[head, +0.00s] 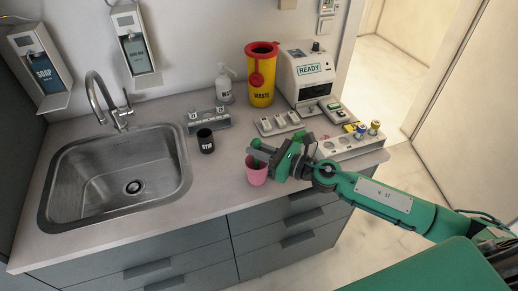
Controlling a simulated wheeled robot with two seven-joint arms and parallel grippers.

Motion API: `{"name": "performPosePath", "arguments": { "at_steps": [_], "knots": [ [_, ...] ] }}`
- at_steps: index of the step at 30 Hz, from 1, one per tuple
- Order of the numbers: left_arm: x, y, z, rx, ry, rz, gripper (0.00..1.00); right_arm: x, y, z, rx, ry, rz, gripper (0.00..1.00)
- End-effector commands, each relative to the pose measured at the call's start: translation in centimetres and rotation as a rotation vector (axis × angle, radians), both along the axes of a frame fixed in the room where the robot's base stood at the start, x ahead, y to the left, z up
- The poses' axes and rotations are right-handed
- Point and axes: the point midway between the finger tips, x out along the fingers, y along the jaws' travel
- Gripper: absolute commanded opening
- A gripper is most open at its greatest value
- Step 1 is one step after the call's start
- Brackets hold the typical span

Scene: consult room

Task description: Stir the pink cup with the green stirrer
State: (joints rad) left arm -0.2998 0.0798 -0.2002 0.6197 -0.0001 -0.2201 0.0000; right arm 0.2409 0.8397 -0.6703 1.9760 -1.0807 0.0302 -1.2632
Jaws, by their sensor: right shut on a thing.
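The pink cup (256,174) stands upright near the front edge of the counter, right of the sink. My right gripper (258,152) comes in from the right and is just above the cup's mouth. It is shut on the green stirrer (261,162), a small dark green part of which shows at the cup's opening. The stirrer's lower end is hidden by the cup wall, and its upper part is hard to tell from the green gripper. My left gripper is not in view.
A black cup (206,145) stands left of the pink cup, beside the sink (120,180). Behind are a yellow waste bin (262,82), a white pump bottle (224,85), grey racks and a white machine (306,70). A tray with small jars (345,143) lies behind my right arm.

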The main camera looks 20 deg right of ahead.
Motion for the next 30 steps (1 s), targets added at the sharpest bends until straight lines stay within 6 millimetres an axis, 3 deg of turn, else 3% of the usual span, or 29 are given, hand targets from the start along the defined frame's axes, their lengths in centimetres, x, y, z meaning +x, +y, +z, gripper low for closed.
{"name": "performPosePath", "arguments": {
  "at_steps": [8,30],
  "knots": [
    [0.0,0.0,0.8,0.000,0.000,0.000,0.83,0.0,0.0,0.8,-0.001,-0.001,0.000,0.00],
    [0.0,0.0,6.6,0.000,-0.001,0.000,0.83,0.0,0.0,6.9,-0.001,-0.001,0.000,0.00]
  ]
}}
